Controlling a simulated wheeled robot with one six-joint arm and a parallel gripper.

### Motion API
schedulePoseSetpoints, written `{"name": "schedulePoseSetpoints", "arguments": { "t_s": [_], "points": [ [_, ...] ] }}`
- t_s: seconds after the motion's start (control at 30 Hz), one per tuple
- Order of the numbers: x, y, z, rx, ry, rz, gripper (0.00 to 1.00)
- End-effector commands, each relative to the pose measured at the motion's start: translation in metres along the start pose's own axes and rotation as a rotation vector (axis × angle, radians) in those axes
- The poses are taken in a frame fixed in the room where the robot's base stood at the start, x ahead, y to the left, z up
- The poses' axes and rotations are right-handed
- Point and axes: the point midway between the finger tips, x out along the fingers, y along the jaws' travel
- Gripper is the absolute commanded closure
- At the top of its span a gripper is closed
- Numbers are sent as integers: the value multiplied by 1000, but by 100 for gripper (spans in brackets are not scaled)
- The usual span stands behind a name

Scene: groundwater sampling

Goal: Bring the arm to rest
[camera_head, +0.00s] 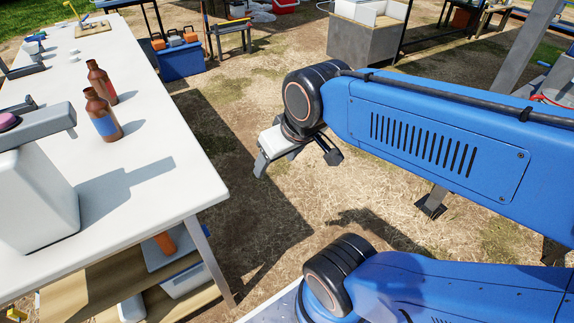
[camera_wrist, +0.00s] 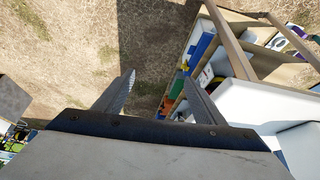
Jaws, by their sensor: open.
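My arm is blue and reaches in from the right in the head view. My gripper (camera_head: 297,163) hangs in the air over the bare ground, to the right of the white table (camera_head: 170,150). Its fingers are spread, and I see nothing between them. In the wrist view my gripper (camera_wrist: 158,78) also shows two separated fingers, with dry ground and the side of a shelf unit (camera_wrist: 232,50) beyond them. The gripper touches nothing that I can see.
Two brown bottles (camera_head: 103,119) stand on the white table, one with a blue label. A grey-white device (camera_head: 40,200) stands at its near left. Shelves with bins (camera_head: 188,277) are under it. A grey cabinet (camera_head: 362,50) stands farther back. Open straw-covered ground lies between.

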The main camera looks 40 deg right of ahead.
Motion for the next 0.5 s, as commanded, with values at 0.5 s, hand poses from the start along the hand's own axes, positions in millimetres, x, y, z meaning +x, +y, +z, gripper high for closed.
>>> {"name": "schedulePoseSetpoints", "arguments": {
  "t_s": [0.5],
  "points": [
    [-9, 9, 25, 26, -59, 24, 36]
  ]
}}
